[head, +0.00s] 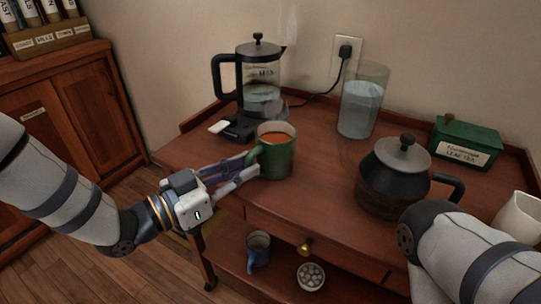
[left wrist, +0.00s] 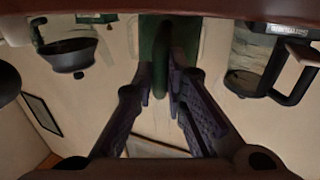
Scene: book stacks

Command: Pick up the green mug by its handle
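The green mug (head: 277,157), filled with an orange-brown drink, stands upright near the left front of the wooden tea table. Its handle (head: 254,158) points left toward my left gripper (head: 250,172). In the left wrist view, the handle (left wrist: 160,66) lies between the two fingertips of the left gripper (left wrist: 161,88), with narrow gaps seeming to show beside it. The left fingers look parted around the handle, not clamped. My right arm comes in at the lower right, but its gripper does not show.
A glass kettle (head: 262,85) on its base stands behind the mug. A water glass (head: 361,103), dark teapot (head: 393,185), green tea box (head: 466,144) and white pitcher (head: 519,218) stand to the right. A lower shelf holds a blue mug (head: 258,250) and bowl (head: 311,275).

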